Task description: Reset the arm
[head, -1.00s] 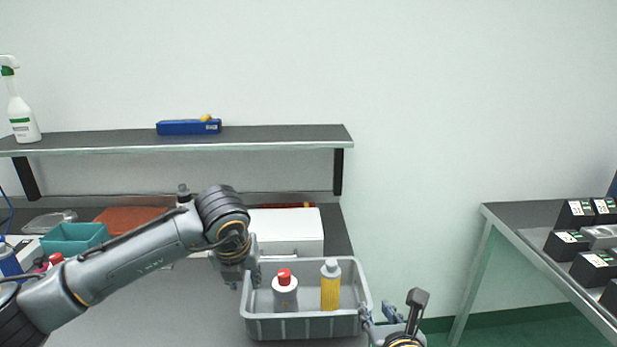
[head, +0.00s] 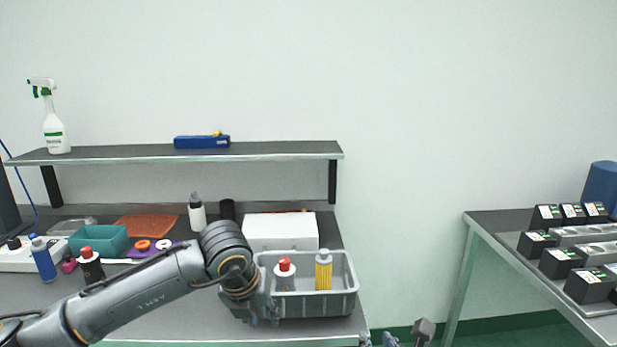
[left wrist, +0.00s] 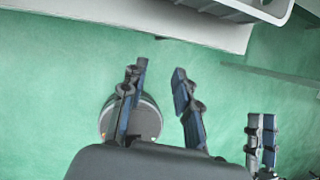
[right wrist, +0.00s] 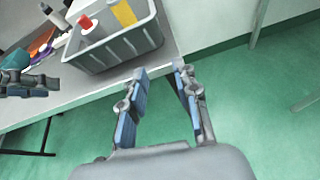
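My left gripper (head: 262,314) hangs in front of the left part of the grey bin (head: 345,302), apart from it as far as I can tell. In the left wrist view its fingers (left wrist: 160,80) are spread with nothing between them. My right gripper (head: 378,341) is low at the bottom edge of the head view, mostly cut off. In the right wrist view its fingers (right wrist: 159,72) are apart and empty, over the green floor beside the bin (right wrist: 128,46).
The bin stands at the table's right end and holds a red-capped white bottle (head: 285,276) and a yellow bottle (head: 323,272). A teal box (head: 98,241), bottles and a white box (head: 280,231) crowd the table. A second table (head: 490,222) stands right, with floor between.

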